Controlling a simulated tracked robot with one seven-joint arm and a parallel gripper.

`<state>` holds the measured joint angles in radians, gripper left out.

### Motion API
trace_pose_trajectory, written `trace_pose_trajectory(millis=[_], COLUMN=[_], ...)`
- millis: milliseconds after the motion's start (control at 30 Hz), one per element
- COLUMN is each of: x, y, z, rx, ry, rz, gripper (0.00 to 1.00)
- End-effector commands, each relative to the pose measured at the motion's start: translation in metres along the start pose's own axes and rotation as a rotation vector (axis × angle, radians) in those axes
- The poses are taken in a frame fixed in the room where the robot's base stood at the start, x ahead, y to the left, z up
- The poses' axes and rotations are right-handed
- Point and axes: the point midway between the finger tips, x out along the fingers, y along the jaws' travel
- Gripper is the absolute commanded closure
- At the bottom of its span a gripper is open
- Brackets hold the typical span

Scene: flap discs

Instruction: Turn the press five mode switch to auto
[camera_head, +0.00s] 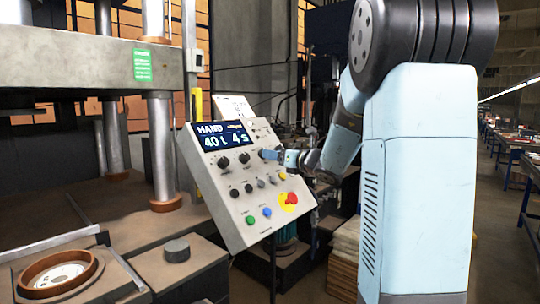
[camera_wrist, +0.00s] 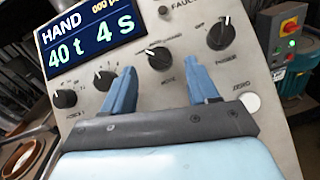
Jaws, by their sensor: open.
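The mode switch (camera_wrist: 159,58) is a round black knob on the press control panel (camera_head: 215,200), with a MODE label under it in the wrist view. Its pointer setting is too small to read surely. The panel display (camera_wrist: 92,40) reads HAND, 40 t, 4 S. My gripper (camera_wrist: 160,66) is open and empty, its two blue fingers spread either side of the mode switch's column, with the knob between and slightly beyond the tips. No contact is visible. In the head view my gripper (camera_head: 268,155) is at the panel's upper right and seems to hide the switch.
A POWER knob (camera_wrist: 220,33) is right of the mode switch; another black knob (camera_wrist: 104,80) is to its left. A red emergency stop (camera_head: 291,198) and green (camera_head: 250,220) and blue (camera_head: 267,212) buttons sit lower. The press column (camera_head: 160,150) stands left.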

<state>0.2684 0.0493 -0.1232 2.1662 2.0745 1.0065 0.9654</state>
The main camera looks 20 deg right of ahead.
Motion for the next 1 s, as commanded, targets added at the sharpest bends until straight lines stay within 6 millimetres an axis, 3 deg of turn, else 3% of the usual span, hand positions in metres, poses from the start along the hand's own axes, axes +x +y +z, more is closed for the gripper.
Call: trace_pose_trajectory(millis=[233, 633, 1000], x=[0.026, 0.031, 0.03], y=[0.0, 0.0, -0.001], z=[0.0, 0.0, 0.0], rx=[0.001, 0.001, 0.001], ry=[0.001, 0.0, 0.0], rz=[0.0, -0.001, -0.001], gripper=[0.41, 0.42, 0.77])
